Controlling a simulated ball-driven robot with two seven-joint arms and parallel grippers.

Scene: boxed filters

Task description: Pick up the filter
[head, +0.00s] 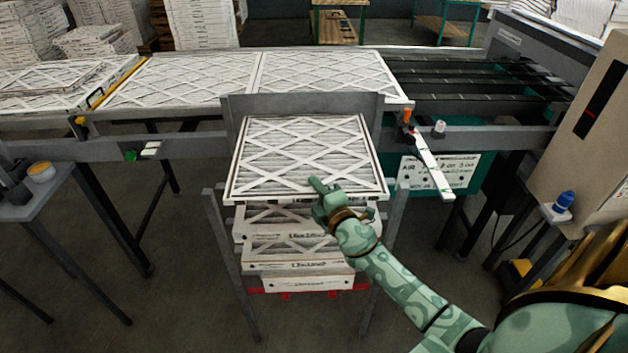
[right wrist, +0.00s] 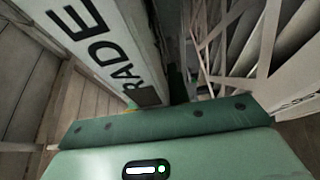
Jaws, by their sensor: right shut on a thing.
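The top filter (head: 300,150), a flat pleated panel with a white lattice face, lies on a stack in a grey metal stand. My right gripper (head: 324,190) is at its front edge, right of the middle, and is shut on that edge. In the right wrist view, a white filter edge (right wrist: 95,40) with large dark letters runs close to the gripper, and lattice strips (right wrist: 235,50) show on the right. The fingertips are largely hidden there. My left gripper is not in view.
Several boxed filters (head: 295,250) lie under the top one. The stand (head: 228,270) has upright posts at the sides and a raised back plate. Behind it, a conveyor table (head: 130,113) carries more filters. A side table (head: 50,195) stands left, a beige cabinet (head: 590,130) right.

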